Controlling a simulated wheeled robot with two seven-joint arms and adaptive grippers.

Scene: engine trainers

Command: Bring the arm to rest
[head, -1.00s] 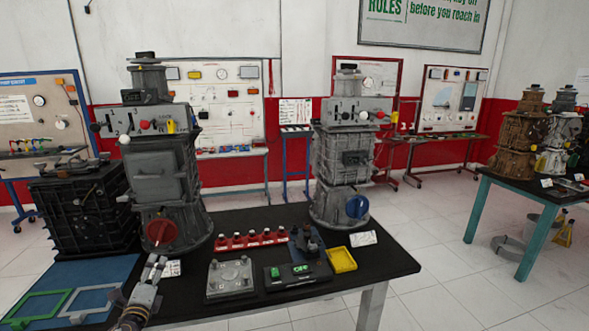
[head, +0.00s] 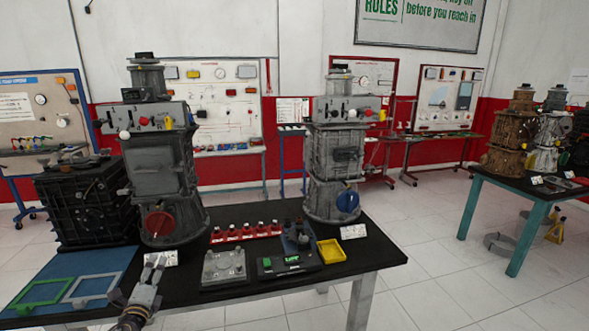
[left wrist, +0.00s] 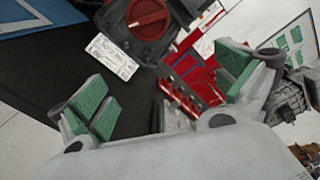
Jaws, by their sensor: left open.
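My left gripper (head: 153,268) is open and empty, at the front left edge of the black table (head: 210,296). It also shows in the left wrist view (left wrist: 166,92), its green-padded fingers spread apart. The left grey engine trainer (head: 155,165) stands just behind it. That trainer's red knob (head: 159,224) is above and beyond the fingertips, apart from them. The knob also shows at the top of the left wrist view (left wrist: 149,16), next to a white label card (left wrist: 111,57). My right gripper is not in view.
A second grey trainer (head: 333,160) with a blue knob (head: 347,202) stands to the right. Between them are a red row of parts (head: 246,232), a grey plate (head: 224,267), a green-switch box (head: 290,262) and a yellow tray (head: 330,252). Green and grey frames lie on a blue mat (head: 105,265).

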